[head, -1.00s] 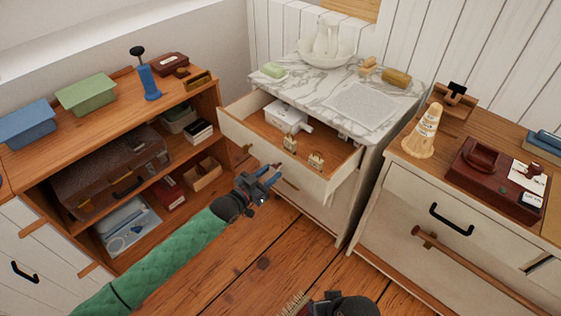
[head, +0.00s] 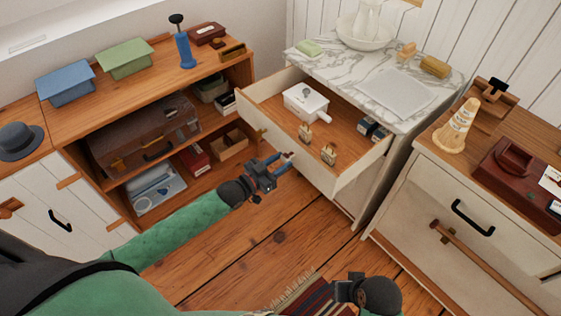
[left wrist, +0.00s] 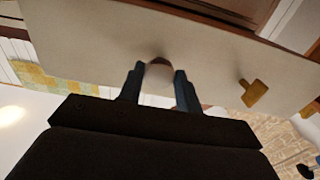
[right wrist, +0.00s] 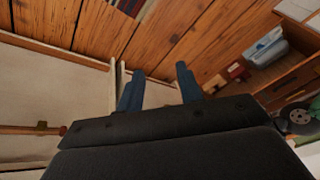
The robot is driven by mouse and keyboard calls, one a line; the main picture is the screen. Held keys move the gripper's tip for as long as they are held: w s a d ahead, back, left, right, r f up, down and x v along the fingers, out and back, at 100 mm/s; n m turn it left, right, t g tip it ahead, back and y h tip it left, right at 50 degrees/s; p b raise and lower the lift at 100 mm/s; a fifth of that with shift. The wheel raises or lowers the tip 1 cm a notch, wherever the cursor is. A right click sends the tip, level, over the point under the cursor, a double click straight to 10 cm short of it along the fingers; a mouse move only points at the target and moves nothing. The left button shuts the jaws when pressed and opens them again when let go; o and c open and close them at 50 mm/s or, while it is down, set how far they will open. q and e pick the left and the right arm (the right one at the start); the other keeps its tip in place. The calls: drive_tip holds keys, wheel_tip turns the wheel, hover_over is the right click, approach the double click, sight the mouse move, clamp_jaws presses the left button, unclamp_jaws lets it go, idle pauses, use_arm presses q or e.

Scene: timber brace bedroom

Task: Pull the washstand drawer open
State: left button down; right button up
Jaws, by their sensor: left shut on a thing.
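The washstand has a marble top (head: 385,75), and its drawer (head: 345,150) stands well out of the body with its inside in view. My left gripper (head: 284,160) is at the outer face of the drawer front. In the left wrist view its fingers (left wrist: 158,85) are shut around a small rounded knob on the pale drawer front (left wrist: 80,45).
The drawer holds a white box (head: 305,102), two small labelled items (head: 328,155) and dark boxes (head: 372,130). An open shelf unit (head: 110,90) stands left, a dresser (head: 440,200) right. A striped rug (head: 310,298) lies on the wooden floor, clear between them.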

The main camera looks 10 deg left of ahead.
use_arm(q)
drive_tip(key=c, duration=1)
unclamp_jaws()
drive_tip(key=shift+o, duration=0.2)
use_arm(e)
drive_tip(key=shift+a, duration=0.1)
use_arm(q)
drive_tip(key=shift+s, duration=0.1)
drive_tip(key=b+v, duration=0.1)
drive_tip(key=v, duration=0.6)
drive_tip(key=shift+s+a, duration=0.25)
use_arm(e)
drive_tip(key=shift+w+a+f, duration=0.25)
drive_tip(key=shift+a+f, duration=0.6)
drive_tip(key=shift+f, duration=0.2)
drive_tip(key=shift+r, duration=0.2)
drive_tip(key=shift+w+r+y, duration=0.1)
drive_tip(key=shift+w+y, duration=0.05)
drive_tip(key=shift+y, duration=0.15)
